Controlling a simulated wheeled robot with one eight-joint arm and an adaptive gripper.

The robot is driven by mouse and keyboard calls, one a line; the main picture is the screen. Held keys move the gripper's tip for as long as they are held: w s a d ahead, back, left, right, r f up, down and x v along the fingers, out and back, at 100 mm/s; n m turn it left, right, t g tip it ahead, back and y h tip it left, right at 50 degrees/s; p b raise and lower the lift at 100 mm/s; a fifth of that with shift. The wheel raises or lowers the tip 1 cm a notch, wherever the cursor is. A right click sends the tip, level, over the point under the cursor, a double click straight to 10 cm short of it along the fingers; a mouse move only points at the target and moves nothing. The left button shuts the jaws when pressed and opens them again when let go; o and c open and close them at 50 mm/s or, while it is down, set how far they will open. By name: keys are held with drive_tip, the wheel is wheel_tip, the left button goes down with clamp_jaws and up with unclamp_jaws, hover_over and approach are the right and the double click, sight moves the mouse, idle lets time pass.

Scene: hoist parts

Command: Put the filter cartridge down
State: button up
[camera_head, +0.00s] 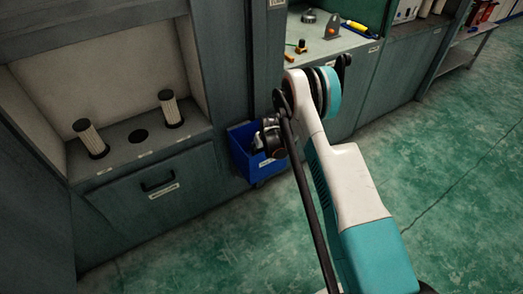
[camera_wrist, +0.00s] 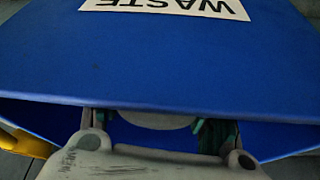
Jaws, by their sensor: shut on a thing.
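My gripper (camera_head: 268,142) is at the blue waste bin (camera_head: 243,160), in its opening. In the wrist view my gripper (camera_wrist: 157,128) reaches past the bin's rim, with the bin wall (camera_wrist: 160,60) and its WASTE label above in the picture. The gripper is shut on a pale, rounded thing (camera_wrist: 155,120), likely the filter cartridge; only a small edge of it shows between the fingers. The rest is hidden by my gripper and the bin. In the head view I cannot make out the held cartridge.
A workbench (camera_head: 312,58) with tools is behind my arm. The green floor in front is clear.

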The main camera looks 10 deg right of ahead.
drive_tip(key=shift+f, duration=0.2)
drive_tip(key=o, duration=1.2)
drive_tip(key=shift+o, duration=0.2)
